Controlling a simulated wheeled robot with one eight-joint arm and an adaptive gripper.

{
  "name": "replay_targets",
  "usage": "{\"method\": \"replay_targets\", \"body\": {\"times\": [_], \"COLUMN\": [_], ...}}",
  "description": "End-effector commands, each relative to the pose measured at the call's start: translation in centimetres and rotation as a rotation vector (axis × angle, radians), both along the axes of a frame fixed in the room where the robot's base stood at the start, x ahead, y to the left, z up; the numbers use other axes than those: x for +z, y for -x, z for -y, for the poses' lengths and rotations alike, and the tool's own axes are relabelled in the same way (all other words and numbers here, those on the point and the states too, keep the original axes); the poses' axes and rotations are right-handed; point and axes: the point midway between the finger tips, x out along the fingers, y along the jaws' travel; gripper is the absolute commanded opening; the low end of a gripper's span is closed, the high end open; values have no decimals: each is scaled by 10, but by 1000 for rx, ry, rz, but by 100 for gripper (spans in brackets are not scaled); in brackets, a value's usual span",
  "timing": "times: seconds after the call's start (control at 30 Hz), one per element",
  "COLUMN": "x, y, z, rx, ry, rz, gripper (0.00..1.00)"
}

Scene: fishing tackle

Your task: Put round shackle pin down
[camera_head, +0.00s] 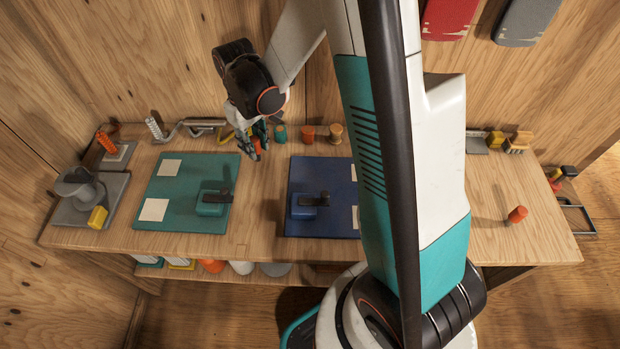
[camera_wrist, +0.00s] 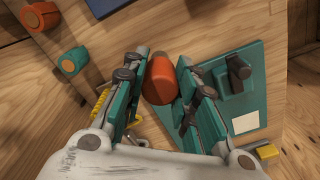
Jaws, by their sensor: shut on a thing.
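My gripper (camera_head: 260,142) hangs over the back of the bench, between the teal board and the blue board. In the wrist view my gripper (camera_wrist: 165,72) has its two teal fingers either side of an orange-red rounded piece with a brownish end, which I take to be the round shackle pin (camera_wrist: 160,82). The fingers are shut on it. In the head view the pin (camera_head: 257,146) shows only as a small orange patch by the fingers. Whether it touches the bench cannot be told.
The teal board (camera_head: 180,225) and blue board (camera_head: 320,172) each carry a block with a dark lever. Green (camera_head: 280,134), orange (camera_head: 308,134) and tan (camera_head: 335,133) cylinders stand along the back. An orange piece (camera_head: 517,214) stands at right. Bare wood (camera_head: 262,210) lies between the boards.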

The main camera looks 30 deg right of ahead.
Motion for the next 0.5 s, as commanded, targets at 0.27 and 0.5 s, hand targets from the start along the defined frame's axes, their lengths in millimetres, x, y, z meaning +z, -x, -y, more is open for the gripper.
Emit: {"method": "replay_targets", "body": {"times": [0.27, 0.5], "x": [66, 99], "y": [12, 18], "z": [7, 10], "rx": [517, 782], "ry": [-1, -1], "rz": [0, 0], "gripper": [0, 0]}}
